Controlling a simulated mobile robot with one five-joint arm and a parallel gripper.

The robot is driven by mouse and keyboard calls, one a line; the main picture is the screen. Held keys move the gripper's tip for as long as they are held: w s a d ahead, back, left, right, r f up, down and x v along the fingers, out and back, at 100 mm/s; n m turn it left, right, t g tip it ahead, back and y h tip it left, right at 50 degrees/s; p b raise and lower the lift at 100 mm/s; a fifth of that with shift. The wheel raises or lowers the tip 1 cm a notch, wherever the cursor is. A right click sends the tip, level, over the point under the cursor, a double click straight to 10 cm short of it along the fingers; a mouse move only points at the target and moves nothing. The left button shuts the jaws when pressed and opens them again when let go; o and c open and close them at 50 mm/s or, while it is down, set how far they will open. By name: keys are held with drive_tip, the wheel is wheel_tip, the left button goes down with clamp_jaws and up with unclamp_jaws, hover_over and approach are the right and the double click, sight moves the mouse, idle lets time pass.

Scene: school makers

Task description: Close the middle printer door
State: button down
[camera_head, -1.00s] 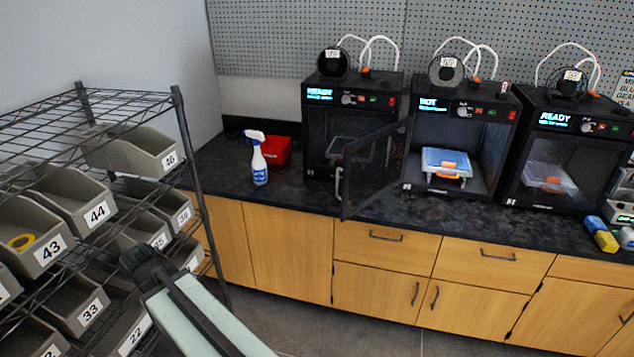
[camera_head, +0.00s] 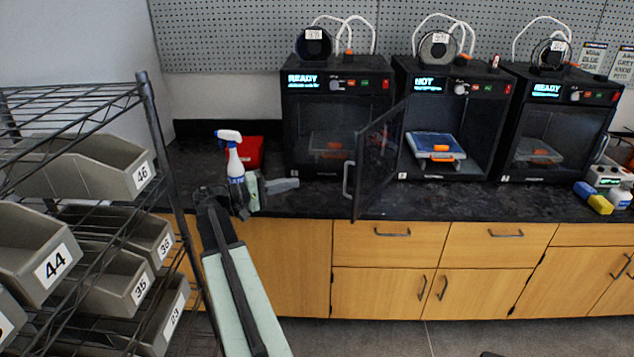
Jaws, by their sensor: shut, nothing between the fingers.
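The middle printer (camera_head: 453,83) is black, with a screen reading "HOT". Its dark see-through door (camera_head: 377,160) stands open, swung out toward me from the left side of the printer. The pale door handle (camera_head: 347,181) is on the door's free edge, at the left. Inside the printer is a bed (camera_head: 434,147) with an orange tab. My gripper (camera_head: 286,185) is shut and empty. It shows over the counter in front of the spray bottle, left of the door handle and apart from it.
Printers reading "READY" stand to the left (camera_head: 335,90) and right (camera_head: 560,95). A spray bottle (camera_head: 236,168) and red bin (camera_head: 252,150) are on the dark counter (camera_head: 450,203). A wire rack (camera_head: 152,110) with numbered bins stands close at left.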

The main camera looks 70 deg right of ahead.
drive_tip(key=s+a+x, duration=0.2)
drive_tip(key=x, duration=1)
drive_tip(key=shift+s+d, duration=0.3)
drive_tip(key=shift+a+f, duration=0.1)
drive_tip(key=shift+a, duration=0.05)
